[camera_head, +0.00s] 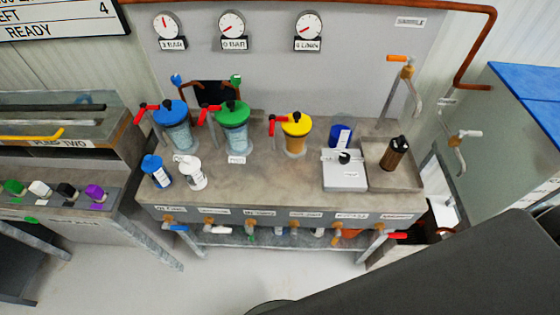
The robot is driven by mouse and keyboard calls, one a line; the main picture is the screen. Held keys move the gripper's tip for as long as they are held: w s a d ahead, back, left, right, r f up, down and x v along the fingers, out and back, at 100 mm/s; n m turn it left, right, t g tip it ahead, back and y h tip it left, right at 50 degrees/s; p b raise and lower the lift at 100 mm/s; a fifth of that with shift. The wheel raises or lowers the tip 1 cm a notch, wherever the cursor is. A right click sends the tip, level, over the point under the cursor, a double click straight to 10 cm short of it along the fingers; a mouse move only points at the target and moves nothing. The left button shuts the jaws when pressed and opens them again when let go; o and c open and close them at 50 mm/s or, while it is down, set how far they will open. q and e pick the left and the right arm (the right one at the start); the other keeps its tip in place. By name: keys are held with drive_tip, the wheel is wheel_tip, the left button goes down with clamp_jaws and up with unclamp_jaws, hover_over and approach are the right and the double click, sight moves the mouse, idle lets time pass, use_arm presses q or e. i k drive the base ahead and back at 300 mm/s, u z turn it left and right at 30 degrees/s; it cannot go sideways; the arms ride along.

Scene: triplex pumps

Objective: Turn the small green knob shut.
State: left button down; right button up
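A small green knob (236,79) stands at the back of the middle bench, just behind the green-lidded pump (232,122). It tops a thin pipe on the right, opposite a small blue knob (176,80). Its turn position is too small to tell. Other green parts also show: a green valve handle (250,232) under the bench's front edge and a green knob (14,187) on the left bench. Neither of my grippers is in view.
Blue-lidded (175,128) and yellow-lidded (296,132) pumps with red handles flank the green-lidded one. Blue (157,172) and white (190,173) bottles stand in front. A tray (408,180) holds a brown bottle (394,153). A large dark shape blocks the lower right.

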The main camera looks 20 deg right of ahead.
sight(236, 79)
drive_tip(key=z, duration=0.45)
drive_tip(key=k, duration=1.15)
drive_tip(key=z, duration=1.3)
drive_tip(key=i, duration=0.85)
drive_tip(key=u, duration=0.65)
drive_tip(key=i, duration=0.65)
drive_tip(key=u, duration=0.65)
